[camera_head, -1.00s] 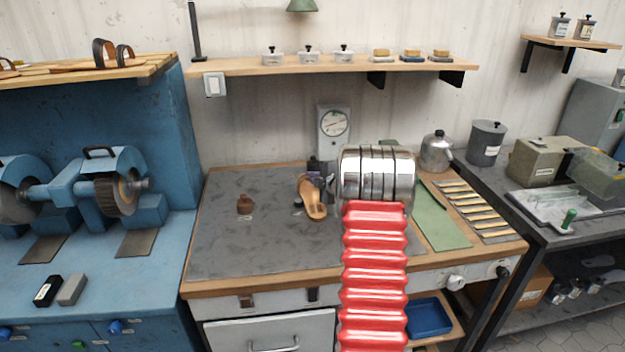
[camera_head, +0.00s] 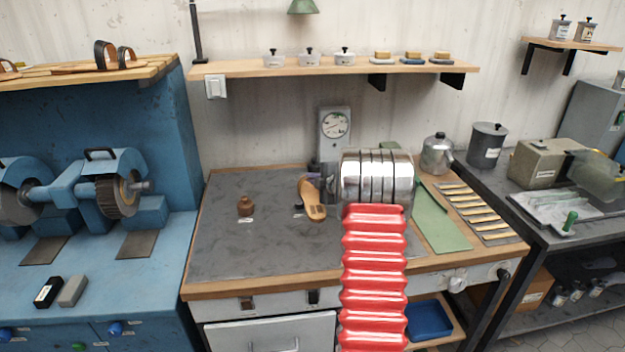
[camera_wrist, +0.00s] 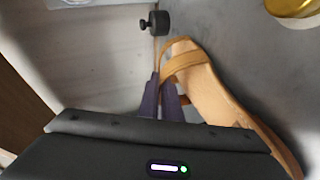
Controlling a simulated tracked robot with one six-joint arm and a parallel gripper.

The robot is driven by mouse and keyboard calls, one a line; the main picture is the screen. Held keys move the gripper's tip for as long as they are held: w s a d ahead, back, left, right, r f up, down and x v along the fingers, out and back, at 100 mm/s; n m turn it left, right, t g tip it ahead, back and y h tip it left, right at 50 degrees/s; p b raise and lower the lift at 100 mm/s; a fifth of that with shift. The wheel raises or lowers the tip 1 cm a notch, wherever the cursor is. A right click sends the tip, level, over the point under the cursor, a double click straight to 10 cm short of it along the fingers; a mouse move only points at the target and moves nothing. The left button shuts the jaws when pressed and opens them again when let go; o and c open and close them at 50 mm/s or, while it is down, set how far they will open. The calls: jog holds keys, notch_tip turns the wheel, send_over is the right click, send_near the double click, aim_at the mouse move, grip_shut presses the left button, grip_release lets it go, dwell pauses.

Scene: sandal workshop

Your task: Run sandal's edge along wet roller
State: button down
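A tan sandal (camera_head: 313,200) shows over the grey-topped bench, left of my metal wrist, sole edge slanting down to the right. In the wrist view the sandal (camera_wrist: 215,95) lies to the right of my fingers, with its strap (camera_wrist: 185,62) reaching to them. My gripper (camera_wrist: 163,88) has its two dark purple fingers close together at the strap, and they appear shut on it. In the head view the gripper (camera_head: 326,190) is partly hidden by my wrist. I cannot tell whether the sandal touches the bench. I cannot pick out a wet roller for certain.
A dial gauge (camera_head: 334,128) stands behind. A green mat (camera_head: 440,225) and several wooden strips lie right. A small black knobbed object (camera_wrist: 155,22) sits beyond my fingers. The bench's front left is clear.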

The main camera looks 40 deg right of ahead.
jog(key=shift+w+d, duration=0.55)
jog(key=shift+w, duration=0.45)
jog(key=shift+w+d, duration=0.6)
jog(key=shift+w, duration=0.4)
jog(key=shift+w+d, duration=0.55)
jog(key=shift+w, duration=0.45)
dwell(2.0)
jog(key=shift+w+d, duration=0.25)
jog(key=shift+w, duration=0.6)
dwell(2.2)
